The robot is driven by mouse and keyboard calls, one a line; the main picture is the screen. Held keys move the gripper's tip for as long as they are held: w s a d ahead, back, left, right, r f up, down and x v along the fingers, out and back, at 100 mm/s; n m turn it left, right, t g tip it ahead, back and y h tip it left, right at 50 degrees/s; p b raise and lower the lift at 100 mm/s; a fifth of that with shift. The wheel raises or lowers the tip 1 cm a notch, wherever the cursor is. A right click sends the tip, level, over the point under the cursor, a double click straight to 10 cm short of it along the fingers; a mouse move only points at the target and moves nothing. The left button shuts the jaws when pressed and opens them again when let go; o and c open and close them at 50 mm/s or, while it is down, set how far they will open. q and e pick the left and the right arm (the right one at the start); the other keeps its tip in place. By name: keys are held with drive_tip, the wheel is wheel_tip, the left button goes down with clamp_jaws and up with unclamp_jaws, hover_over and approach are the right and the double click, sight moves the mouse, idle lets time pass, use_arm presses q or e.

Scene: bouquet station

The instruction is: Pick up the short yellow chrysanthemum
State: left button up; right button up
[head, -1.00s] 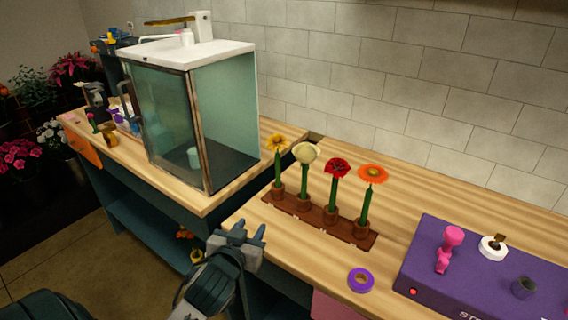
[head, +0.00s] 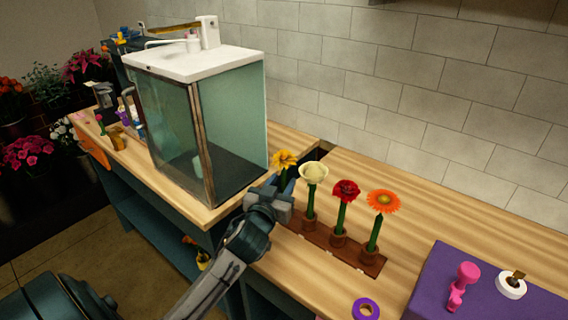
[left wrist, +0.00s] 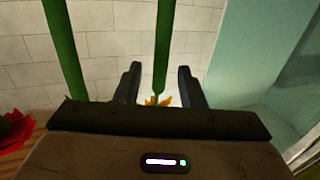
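The yellow chrysanthemum (head: 284,160) stands upright at the left end of a brown rack (head: 345,254), left of the other flowers. My left gripper (head: 285,186) is just below its bloom and hides most of its stem and its holder. In the left wrist view the fingers of my left gripper (left wrist: 160,85) are apart. A green stem (left wrist: 162,45) runs between them, with gaps on both sides, and yellow petals (left wrist: 156,101) show at its end. My right gripper is not in view.
A cream flower (head: 314,173), a red flower (head: 346,190) and an orange flower (head: 383,201) stand close by on the right. A glass cabinet (head: 235,125) stands to the left. Purple tape (head: 366,309) and a purple station (head: 432,285) are at the front right.

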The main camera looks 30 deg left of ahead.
use_arm(q)
drive_tip(key=shift+w+a+r, duration=0.1)
drive_tip(key=shift+w+a, duration=0.05)
drive_tip(key=shift+w, duration=0.55)
drive_tip(key=shift+w+a, duration=0.1)
drive_tip(key=shift+w, duration=0.3)
drive_tip(key=shift+w+f, duration=0.15)
drive_tip(key=shift+f, duration=0.05)
drive_tip(key=c, duration=0.4)
clamp_jaws()
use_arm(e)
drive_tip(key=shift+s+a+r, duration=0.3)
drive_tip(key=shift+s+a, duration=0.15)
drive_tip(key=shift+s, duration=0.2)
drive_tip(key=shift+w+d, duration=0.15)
